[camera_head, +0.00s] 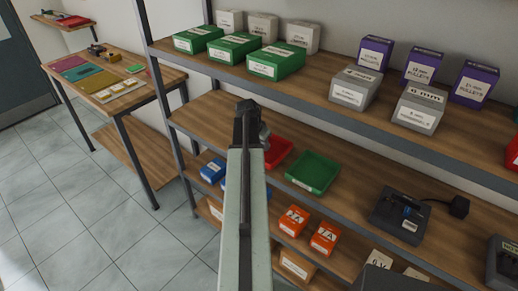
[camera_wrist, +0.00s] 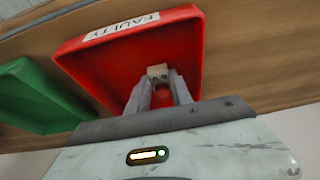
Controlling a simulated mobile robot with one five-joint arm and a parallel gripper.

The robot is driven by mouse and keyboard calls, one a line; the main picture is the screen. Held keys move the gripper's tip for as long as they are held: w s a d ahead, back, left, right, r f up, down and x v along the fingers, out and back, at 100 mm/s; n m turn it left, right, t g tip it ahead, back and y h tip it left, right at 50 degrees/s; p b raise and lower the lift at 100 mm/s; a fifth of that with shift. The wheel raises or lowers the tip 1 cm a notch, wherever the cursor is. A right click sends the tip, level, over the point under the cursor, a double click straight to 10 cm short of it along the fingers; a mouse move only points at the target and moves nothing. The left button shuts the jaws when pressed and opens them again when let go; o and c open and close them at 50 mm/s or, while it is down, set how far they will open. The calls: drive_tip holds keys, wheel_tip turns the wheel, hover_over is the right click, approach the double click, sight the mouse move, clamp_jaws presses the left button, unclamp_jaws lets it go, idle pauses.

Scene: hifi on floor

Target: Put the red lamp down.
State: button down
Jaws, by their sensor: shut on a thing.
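The red tray (camera_wrist: 190,50) with a "FAULTY" label fills much of the wrist view. My gripper (camera_wrist: 160,76) has its two grey fingers reaching over this tray, shut on the red lamp (camera_wrist: 158,73). The lamp shows as a small tan part with dark dots between the fingertips, with darker red just below it. I cannot tell whether it touches the tray floor. In the head view, the red tray (camera_head: 281,152) is partly behind my arm, and my gripper and the lamp are mostly hidden.
A green tray (camera_head: 313,172) stands right of the red one on the middle shelf (camera_head: 350,195). A black device (camera_head: 400,214) sits further right. Green, grey and purple boxes fill the shelf above. Blue bins (camera_head: 213,171) and orange boxes (camera_head: 325,238) are below.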

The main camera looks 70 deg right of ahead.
drive_tip(key=shift+w+a, duration=0.1)
drive_tip(key=shift+w, duration=0.35)
drive_tip(key=c, duration=1.1)
unclamp_jaws()
drive_tip(key=shift+f, duration=0.1)
drive_tip(key=shift+c, duration=0.2)
drive_tip(key=shift+r+p, duration=0.4)
drive_tip(key=p+v, duration=0.6)
drive_tip(key=v, duration=0.1)
drive_tip(key=shift+a, duration=0.15)
